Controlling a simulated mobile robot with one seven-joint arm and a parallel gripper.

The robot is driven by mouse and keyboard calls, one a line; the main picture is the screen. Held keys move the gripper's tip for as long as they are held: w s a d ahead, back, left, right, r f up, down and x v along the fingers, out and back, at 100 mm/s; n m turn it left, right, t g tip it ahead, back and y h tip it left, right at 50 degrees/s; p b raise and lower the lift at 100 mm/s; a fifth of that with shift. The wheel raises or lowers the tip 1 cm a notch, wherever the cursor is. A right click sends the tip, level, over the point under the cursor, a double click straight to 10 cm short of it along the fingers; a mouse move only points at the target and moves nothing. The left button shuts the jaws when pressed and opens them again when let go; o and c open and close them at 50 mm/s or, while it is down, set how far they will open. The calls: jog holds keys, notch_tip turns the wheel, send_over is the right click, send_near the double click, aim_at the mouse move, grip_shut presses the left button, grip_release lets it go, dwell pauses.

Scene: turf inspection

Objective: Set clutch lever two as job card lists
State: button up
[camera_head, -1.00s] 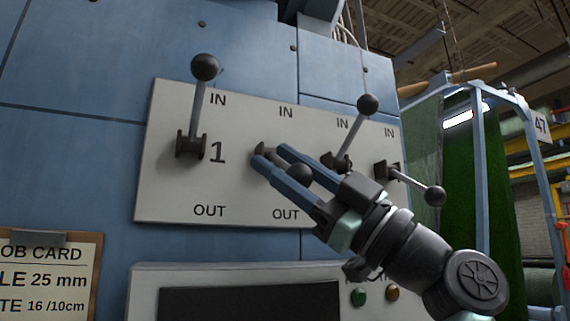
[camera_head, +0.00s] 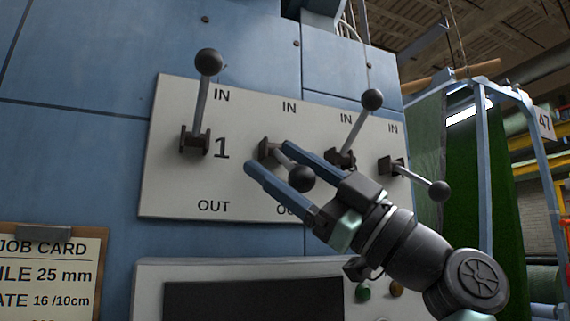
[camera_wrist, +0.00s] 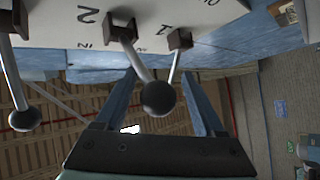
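Clutch lever two has its dark bracket (camera_head: 268,150) on the white panel (camera_head: 170,190), with its black knob (camera_head: 301,178) low and toward the right. Its arm slopes down, toward the OUT side. My gripper (camera_head: 268,156) is open, with one blue finger on each side of the lever. In the wrist view the knob (camera_wrist: 159,98) sits between the fingers, with a gap on both sides. The number 2 (camera_wrist: 88,15) shows beside its bracket. The job card (camera_head: 50,270) at lower left reads 25 mm and 16 /10cm; its lower lines are cut off.
Lever one (camera_head: 209,62) stands up toward IN on the left. Another lever's knob (camera_head: 372,99) is raised to the right, close above my gripper. The rightmost lever's knob (camera_head: 439,191) hangs low. A dark screen (camera_head: 250,300) and buttons are below.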

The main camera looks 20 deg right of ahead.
jog(key=shift+s+r, duration=0.1)
jog(key=shift+s+d, duration=0.1)
jog(key=shift+d, duration=0.05)
jog(key=b+v, duration=0.4)
jog(key=v, duration=0.8)
jog(key=shift+f+b, duration=0.35)
jog(key=shift+f, duration=0.05)
jog(key=shift+d, duration=0.15)
